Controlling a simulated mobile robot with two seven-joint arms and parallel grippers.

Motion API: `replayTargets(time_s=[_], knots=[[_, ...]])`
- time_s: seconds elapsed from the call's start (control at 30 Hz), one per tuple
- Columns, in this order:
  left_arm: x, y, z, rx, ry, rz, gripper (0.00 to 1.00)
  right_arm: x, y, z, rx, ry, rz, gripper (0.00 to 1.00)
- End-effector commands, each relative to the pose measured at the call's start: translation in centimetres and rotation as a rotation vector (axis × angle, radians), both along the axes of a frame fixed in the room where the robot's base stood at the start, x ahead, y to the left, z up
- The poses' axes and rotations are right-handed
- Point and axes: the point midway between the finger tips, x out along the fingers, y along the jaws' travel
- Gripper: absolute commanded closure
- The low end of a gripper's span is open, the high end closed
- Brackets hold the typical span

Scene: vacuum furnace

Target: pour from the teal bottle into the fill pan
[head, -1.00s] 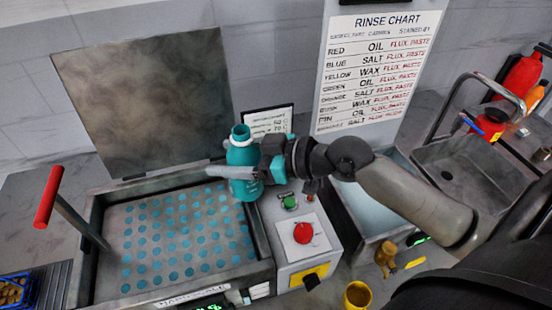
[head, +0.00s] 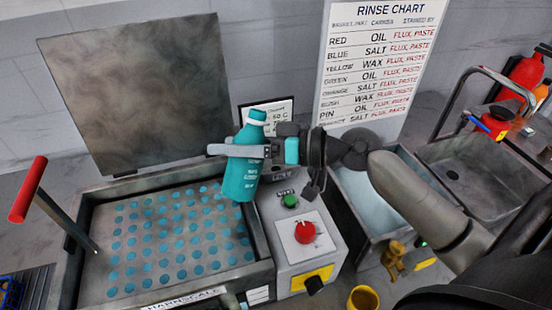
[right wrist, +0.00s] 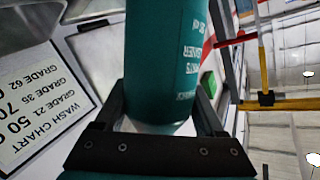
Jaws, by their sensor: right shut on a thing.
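The teal bottle (head: 243,180) has a white collar and a teal top, and its top leans to the right in the head view. My right gripper (head: 230,147) is shut around its upper part and holds it above the right side of the perforated tank. The bottle also shows between the two fingers in the right wrist view (right wrist: 163,65). A small grey part marked "FILL" (head: 282,175) sits behind the control box, just right of the bottle, partly hidden by my gripper; I take it for the fill pan. No liquid stream shows. My left gripper is not in view.
The tank (head: 102,212) has a raised lid (head: 140,95) and a red-handled lever (head: 28,190). The control box (head: 290,262) has a red button. A water-filled basin (head: 372,205) and a sink (head: 460,165) lie right. A sign (head: 280,117) stands behind.

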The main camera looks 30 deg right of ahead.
Motion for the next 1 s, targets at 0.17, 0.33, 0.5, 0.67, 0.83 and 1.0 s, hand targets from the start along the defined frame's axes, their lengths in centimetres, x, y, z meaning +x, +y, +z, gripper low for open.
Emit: replayTargets(time_s=[0.17, 0.33, 0.5, 0.67, 0.83, 1.0], knots=[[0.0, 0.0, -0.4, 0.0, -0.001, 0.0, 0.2, 0.3, -0.6, -0.1, 0.105, 0.049, -0.002, 0.95], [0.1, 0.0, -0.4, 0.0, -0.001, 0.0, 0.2, 0.3, -0.6, -0.3, 0.205, 0.1, -0.001, 0.95], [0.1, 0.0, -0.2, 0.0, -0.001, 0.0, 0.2, 0.2, -0.4, -0.7, 0.304, 0.151, 0.0, 0.95], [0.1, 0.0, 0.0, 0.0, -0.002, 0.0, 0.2, 0.1, -0.2, -1.1, 0.396, 0.196, 0.0, 0.95], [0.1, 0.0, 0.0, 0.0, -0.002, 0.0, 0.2, 0.0, -0.1, -1.5, 0.465, 0.231, 0.0, 0.95], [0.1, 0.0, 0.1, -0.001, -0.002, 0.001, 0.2, 0.0, 0.0, -1.8, 0.51, 0.253, -0.001, 0.95]])
